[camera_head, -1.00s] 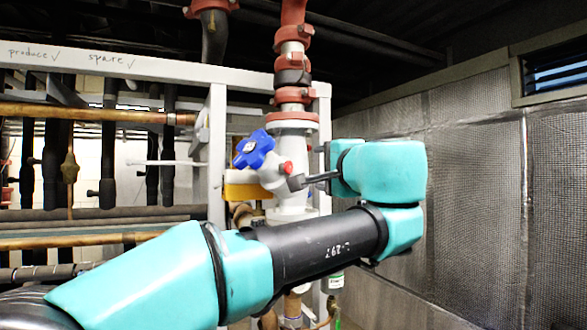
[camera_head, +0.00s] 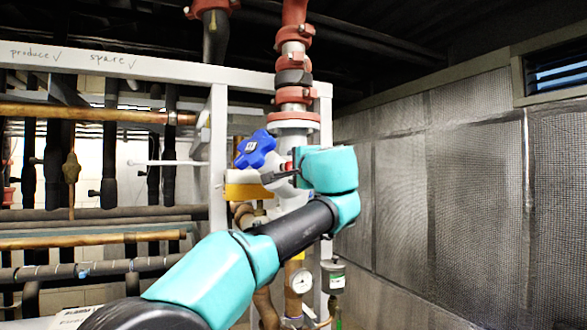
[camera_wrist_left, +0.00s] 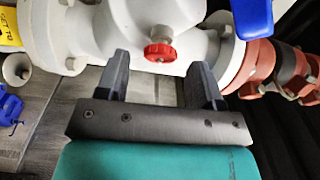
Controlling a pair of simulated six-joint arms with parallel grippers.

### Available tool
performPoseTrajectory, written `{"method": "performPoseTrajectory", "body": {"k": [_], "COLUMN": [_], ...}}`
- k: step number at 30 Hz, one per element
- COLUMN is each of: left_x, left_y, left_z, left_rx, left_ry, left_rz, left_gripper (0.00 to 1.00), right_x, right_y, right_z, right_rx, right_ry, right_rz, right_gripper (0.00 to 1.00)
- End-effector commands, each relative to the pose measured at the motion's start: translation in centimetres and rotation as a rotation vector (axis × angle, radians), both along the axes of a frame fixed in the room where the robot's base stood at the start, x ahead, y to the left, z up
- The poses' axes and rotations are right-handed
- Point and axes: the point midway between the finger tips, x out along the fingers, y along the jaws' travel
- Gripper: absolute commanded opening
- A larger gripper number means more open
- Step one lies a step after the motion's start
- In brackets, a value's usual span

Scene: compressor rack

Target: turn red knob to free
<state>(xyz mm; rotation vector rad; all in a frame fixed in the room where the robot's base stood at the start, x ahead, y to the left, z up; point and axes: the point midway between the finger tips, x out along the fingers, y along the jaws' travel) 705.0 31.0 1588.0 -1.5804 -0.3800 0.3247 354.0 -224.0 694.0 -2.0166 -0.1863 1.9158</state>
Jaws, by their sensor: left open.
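The red knob (camera_wrist_left: 160,52) sticks out of the white valve body (camera_wrist_left: 190,18) in the left wrist view. It lies between and slightly beyond the tips of my left gripper (camera_wrist_left: 163,72), which is open with a finger on either side and nothing held. In the head view the left gripper (camera_head: 276,175) points left at the valve, and only a little of the red knob (camera_head: 289,166) shows above the fingers. Contact between fingers and knob cannot be made out. My right gripper is not in view.
A blue handwheel (camera_head: 255,149) sits just left of the valve, and part of it shows in the left wrist view (camera_wrist_left: 253,15). A red-banded pipe (camera_head: 294,70) rises above. A pressure gauge (camera_head: 301,281) hangs below. A grey frame post (camera_head: 218,160) stands left; the right side is open up to the wall.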

Motion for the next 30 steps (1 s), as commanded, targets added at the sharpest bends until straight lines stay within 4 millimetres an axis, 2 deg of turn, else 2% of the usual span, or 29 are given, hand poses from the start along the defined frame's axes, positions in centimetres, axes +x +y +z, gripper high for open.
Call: {"method": "performPoseTrajectory", "body": {"k": [6, 15, 30], "left_x": [1.25, 1.32, 1.29], "left_y": [0.63, 0.65, 0.64], "left_z": [0.00, 0.02, 0.03], "left_rx": [-0.001, 0.000, 0.000], "left_ry": [0.000, 0.000, 0.000], "left_rz": [0.001, 0.000, 0.000], "left_gripper": [0.61, 0.60, 0.12], "right_x": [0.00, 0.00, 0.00], "right_y": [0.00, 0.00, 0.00], "right_z": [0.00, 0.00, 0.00], "right_rx": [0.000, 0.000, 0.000], "right_ry": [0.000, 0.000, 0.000], "right_rz": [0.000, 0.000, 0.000], "right_gripper": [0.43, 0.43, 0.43]}}
